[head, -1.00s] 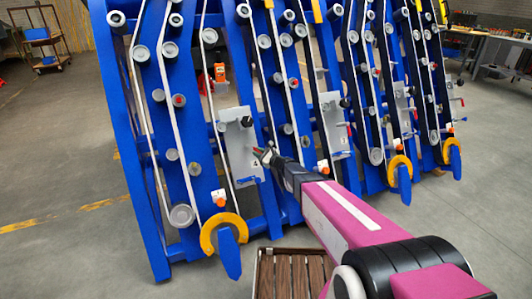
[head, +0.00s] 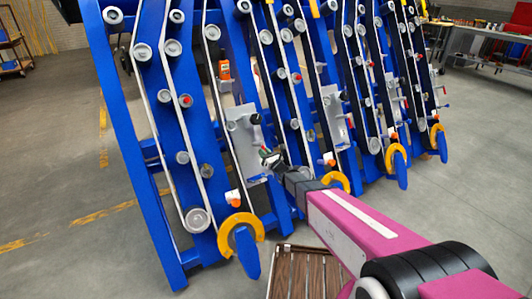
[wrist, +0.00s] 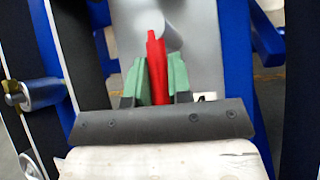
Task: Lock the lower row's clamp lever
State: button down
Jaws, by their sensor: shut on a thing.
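The clamp lever (wrist: 155,50) is red and shows in the wrist view between my green finger pads. My gripper (wrist: 157,78) is shut on it, with the lever's upper end sticking out beyond the fingertips. A pale round post sits just behind the lever on a grey plate (wrist: 196,50). In the head view my gripper (head: 268,157) is at the lower right part of the grey plate (head: 243,140) on the near blue frame. A black knob (head: 255,119) is above it. The lever itself is mostly hidden there by my gripper.
Blue frames (head: 160,170) with rollers and pale belts stand in a row to the right. A yellow curved guard (head: 241,232) is below my gripper. A slatted wooden pallet (head: 305,272) lies on the floor in front. Open floor is at the left.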

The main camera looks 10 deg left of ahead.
dwell(0.4)
jog(key=c, duration=1.1)
grip_release()
jog(key=shift+o, duration=0.2)
jog(key=v, duration=1.1)
